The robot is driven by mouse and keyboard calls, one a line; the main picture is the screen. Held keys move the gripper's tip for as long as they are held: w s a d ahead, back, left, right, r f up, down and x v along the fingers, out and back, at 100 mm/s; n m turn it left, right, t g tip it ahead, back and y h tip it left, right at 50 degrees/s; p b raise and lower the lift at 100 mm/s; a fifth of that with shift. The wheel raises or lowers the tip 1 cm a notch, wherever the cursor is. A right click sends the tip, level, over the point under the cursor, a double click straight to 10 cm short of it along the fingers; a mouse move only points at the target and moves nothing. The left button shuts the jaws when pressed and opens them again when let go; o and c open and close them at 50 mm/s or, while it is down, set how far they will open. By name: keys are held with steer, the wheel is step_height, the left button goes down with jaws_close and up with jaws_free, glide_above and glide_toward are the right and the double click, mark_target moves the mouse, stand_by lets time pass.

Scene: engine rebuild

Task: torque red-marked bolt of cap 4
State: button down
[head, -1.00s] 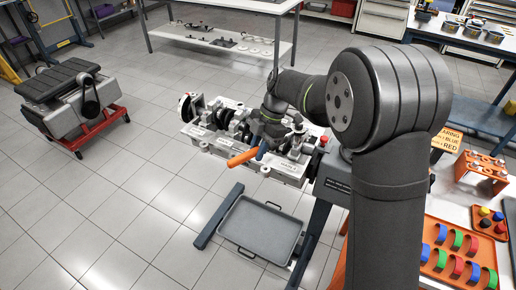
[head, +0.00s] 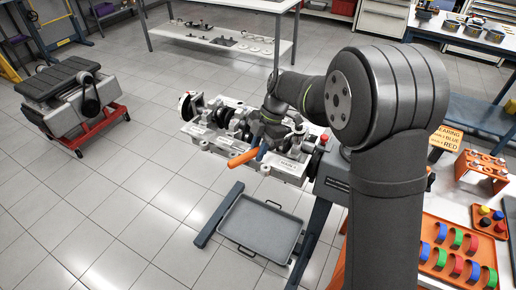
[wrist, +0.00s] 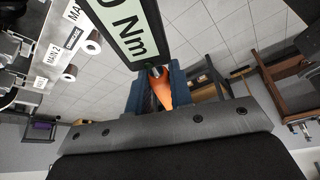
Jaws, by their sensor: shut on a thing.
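My gripper (head: 262,148) is over the engine block (head: 282,172) on its stand. It is shut on the orange handle (head: 241,158) of a torque wrench. In the wrist view the handle (wrist: 162,88) sits between my blue fingers (wrist: 168,92). The wrench's display (wrist: 128,32) fills the top there and shows a "0" and "Nm", partly cut off. Main cap labels, one reading "MAIN 2" (wrist: 46,59), show at the left of that view. My arm and the wrench hide part of the block. I cannot make out the red-marked bolt of cap 4 or the wrench's tip.
A grey drip tray (head: 258,228) lies on the floor below the block. At the right, a bench holds an orange tray (head: 432,272) of coloured bearing shells and an orange rack (head: 481,167). A second engine on a red stand (head: 76,137) is at the left. Open floor lies between.

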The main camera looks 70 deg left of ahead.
steer(key=shift+f, duration=0.75)
stand_by(0.6)
steer(key=shift+a, duration=0.15)
steer(key=shift+s+a+m, duration=0.2)
steer(key=shift+a+m, duration=0.4)
steer(key=shift+a, duration=0.05)
steer(key=shift+a+y, duration=0.1)
steer(key=shift+y, duration=0.2)
steer(key=shift+s+a+m, duration=0.1)
steer(key=shift+a+m, duration=0.5)
steer(key=shift+a, duration=0.05)
steer(key=shift+a, duration=0.15)
stand_by(0.3)
steer(key=shift+a+m+y, duration=0.4)
steer(key=shift+a+m, duration=0.1)
steer(key=shift+a, duration=0.15)
steer(key=shift+a, duration=0.15)
